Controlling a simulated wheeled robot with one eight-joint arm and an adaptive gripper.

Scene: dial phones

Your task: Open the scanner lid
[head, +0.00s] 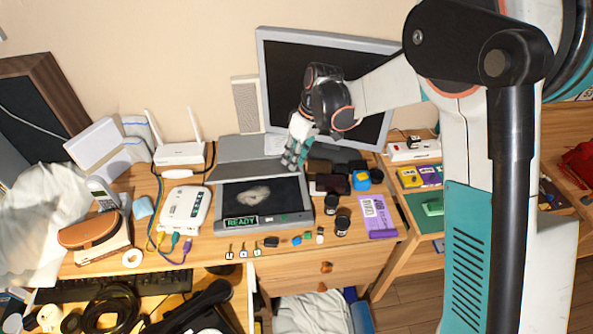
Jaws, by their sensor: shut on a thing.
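The scanner (262,217) is a grey flatbed on the wooden desk, in the middle of the head view. Its dark glass shows a pale blotch (253,195), and a green READY label is on its front edge. The grey lid (240,165) is raised at the back, so the glass is uncovered; its exact angle is hard to tell. My gripper (293,157) is shut on the lid at its right side. The fingers are small in the view and hide part of the lid's edge.
A monitor (285,75) stands behind the scanner, close to my wrist. Dark boxes (330,183) and jars (342,222) crowd the right side. A white router (180,153) and a white device (186,208) stand to the left. Small items lie along the desk's front edge.

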